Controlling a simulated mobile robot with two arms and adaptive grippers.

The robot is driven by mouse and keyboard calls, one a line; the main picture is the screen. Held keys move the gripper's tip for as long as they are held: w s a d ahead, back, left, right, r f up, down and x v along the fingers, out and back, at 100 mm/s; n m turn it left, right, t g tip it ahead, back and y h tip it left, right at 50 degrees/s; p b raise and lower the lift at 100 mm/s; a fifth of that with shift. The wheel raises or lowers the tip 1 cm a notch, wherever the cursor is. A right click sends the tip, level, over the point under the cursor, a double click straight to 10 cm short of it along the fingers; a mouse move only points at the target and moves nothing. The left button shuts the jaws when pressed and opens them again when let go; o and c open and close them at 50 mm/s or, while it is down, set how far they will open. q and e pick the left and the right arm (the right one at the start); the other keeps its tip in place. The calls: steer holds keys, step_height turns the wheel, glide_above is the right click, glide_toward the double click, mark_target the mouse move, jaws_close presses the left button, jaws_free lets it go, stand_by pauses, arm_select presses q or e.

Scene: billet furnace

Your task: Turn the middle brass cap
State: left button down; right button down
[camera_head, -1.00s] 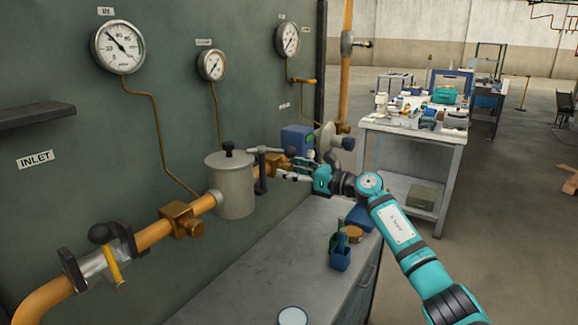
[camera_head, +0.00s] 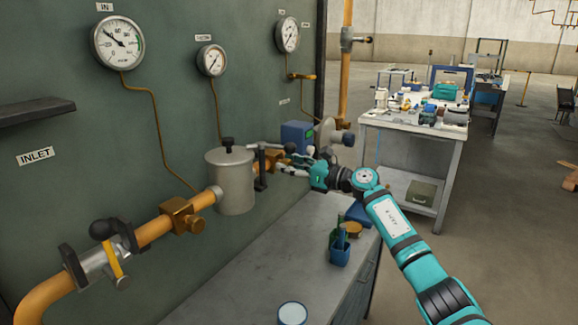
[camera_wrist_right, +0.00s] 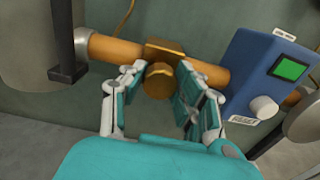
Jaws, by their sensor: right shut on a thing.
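A brass fitting with a round brass cap (camera_wrist_right: 160,82) sits on the orange pipe in the right wrist view, between the grey canister and the blue box. In the head view its brass body (camera_head: 265,168) shows just right of the canister, partly hidden by my gripper. My right gripper (camera_wrist_right: 158,72) is shut on this cap, one finger on each side. In the head view the right gripper (camera_head: 290,167) reaches in from the right. Another brass fitting with a cap (camera_head: 183,215) sits on the pipe left of the canister. My left gripper is not in view.
A blue box with a green screen (camera_wrist_right: 275,75) is close on the right. Gauges (camera_head: 118,42) hang on the panel.

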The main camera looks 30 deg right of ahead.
steer(key=shift+m, duration=0.3)
steer(key=m+p, duration=0.3)
steer(key=m, duration=0.1)
steer(key=shift+r, duration=0.15)
steer(key=m+p, duration=0.3)
steer(key=m, duration=0.2)
steer(key=shift+m+p, duration=0.35)
steer(key=shift+m, duration=0.05)
steer(key=m+p, duration=0.3)
steer(key=m, duration=0.2)
steer(key=shift+d+p, duration=0.1)
steer(key=shift+p, duration=0.2)
steer(key=shift+m+p, duration=1.05)
steer(key=shift+m, duration=1.05)
steer(key=shift+f, duration=0.2)
steer(key=c, duration=0.9)
jaws_free()
steer(key=shift+c, duration=0.2)
